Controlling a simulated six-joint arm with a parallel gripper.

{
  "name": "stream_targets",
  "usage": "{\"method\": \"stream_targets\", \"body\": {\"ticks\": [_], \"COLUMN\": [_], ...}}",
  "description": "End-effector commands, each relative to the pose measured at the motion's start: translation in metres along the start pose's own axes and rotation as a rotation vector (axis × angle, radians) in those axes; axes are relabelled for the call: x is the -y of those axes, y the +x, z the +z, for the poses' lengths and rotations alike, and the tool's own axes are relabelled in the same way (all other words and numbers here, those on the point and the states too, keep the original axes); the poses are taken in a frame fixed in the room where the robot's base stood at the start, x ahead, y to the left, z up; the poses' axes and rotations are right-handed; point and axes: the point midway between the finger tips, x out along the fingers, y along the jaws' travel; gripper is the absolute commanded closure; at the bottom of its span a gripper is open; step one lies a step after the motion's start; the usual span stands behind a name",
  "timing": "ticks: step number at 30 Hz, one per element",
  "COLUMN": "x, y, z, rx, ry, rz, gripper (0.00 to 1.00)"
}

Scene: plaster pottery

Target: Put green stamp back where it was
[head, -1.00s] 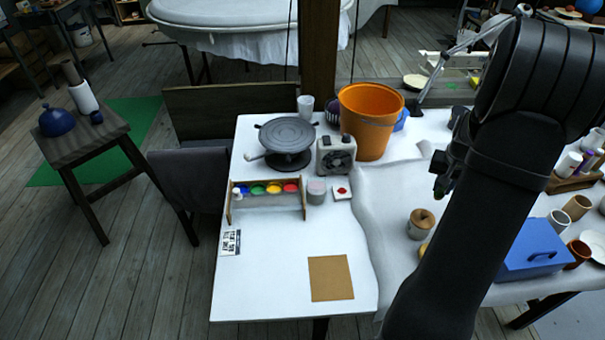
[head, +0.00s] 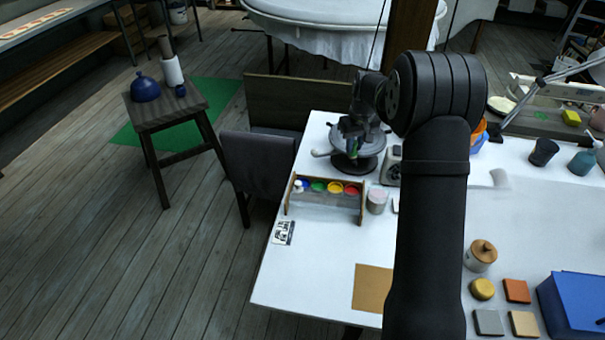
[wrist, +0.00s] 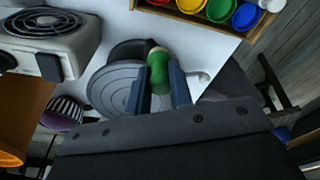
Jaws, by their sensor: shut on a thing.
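The green stamp (wrist: 158,70) is between the two fingers of my gripper (wrist: 159,88) in the wrist view. It is a short green piece with a pale end. In the head view the stamp (head: 353,153) is a small green spot under my gripper (head: 353,146), over the grey turntable (head: 366,162). A wooden rack (head: 325,205) with blue, green, yellow and red pots stands on the white table, left of and nearer than the turntable. The rack's edge (wrist: 195,17) and its pots show at the top of the wrist view.
A grey burner (wrist: 47,40) stands beside the turntable. A pinkish-lidded jar (head: 376,201) stands right of the rack. A printed card (head: 283,232) and a brown board (head: 371,288) lie on the table. The white table (head: 315,265) is clear between them. My arm hides part of the table.

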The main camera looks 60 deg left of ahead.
Motion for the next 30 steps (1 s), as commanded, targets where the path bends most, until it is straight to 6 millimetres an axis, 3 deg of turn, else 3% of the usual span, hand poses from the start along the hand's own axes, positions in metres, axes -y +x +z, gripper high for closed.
{"method": "stream_targets", "body": {"ticks": [3,11,21,30], "x": [0.026,0.057,0.114,0.132], "y": [0.012,0.033,0.083,0.102], "z": [-0.018,-0.038,-0.079,-0.092], "rx": [0.001,0.003,0.002,0.001], "ry": [-0.040,-0.058,-0.056,-0.052], "rz": [-0.005,-0.007,-0.006,-0.006], "gripper": [1.00,1.00,1.00,1.00]}}
